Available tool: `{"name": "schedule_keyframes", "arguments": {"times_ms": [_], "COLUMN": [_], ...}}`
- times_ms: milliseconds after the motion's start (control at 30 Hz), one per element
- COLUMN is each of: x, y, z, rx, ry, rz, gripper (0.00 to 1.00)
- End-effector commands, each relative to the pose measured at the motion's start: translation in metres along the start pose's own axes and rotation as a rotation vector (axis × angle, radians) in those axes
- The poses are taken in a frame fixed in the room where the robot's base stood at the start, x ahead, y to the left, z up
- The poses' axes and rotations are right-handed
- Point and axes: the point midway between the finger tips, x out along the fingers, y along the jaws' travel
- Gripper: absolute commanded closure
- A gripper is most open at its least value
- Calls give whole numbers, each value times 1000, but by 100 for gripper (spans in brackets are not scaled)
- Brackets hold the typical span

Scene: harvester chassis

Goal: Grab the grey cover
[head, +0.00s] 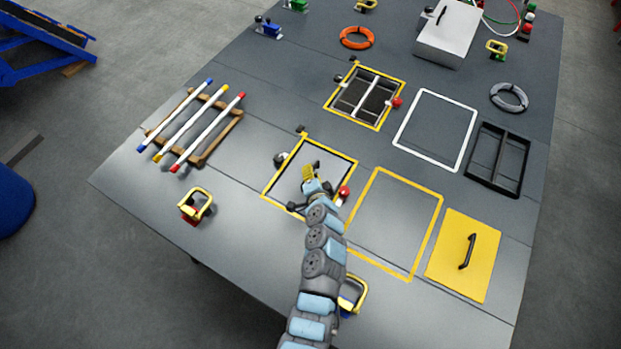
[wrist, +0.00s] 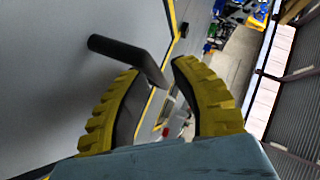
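The grey cover (head: 290,183) is a flat panel inside a yellow-outlined frame near the middle of the table. It has a dark handle, partly hidden by my gripper in the head view. My gripper (head: 309,172) is over this cover. In the wrist view, the black bar handle (wrist: 120,55) stands out from the grey cover surface (wrist: 50,70). My gripper (wrist: 155,72) has its yellow-padded fingers spread there. One end of the handle reaches the gap between the fingertips; I cannot tell whether they touch it.
A red knob (head: 344,192) and a dark knob (head: 281,158) flank the frame. A yellow cover (head: 456,266) with a black handle lies at right. A rack of rods (head: 205,135) is at left. An open yellow-edged compartment (head: 365,96) lies behind. A light grey box (head: 447,38) stands farther back.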

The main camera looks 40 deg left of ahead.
Motion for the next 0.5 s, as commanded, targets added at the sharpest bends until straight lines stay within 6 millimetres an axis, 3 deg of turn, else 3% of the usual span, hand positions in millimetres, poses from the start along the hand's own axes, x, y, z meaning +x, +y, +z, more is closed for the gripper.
{"name": "schedule_keyframes", "arguments": {"times_ms": [400,433,500], "x": [8,8,8], "y": [1,1,1], "z": [1,1,1], "rx": [1,1,1], "ry": [-1,-1,-1], "rz": [2,2,2], "gripper": [74,76,96]}}
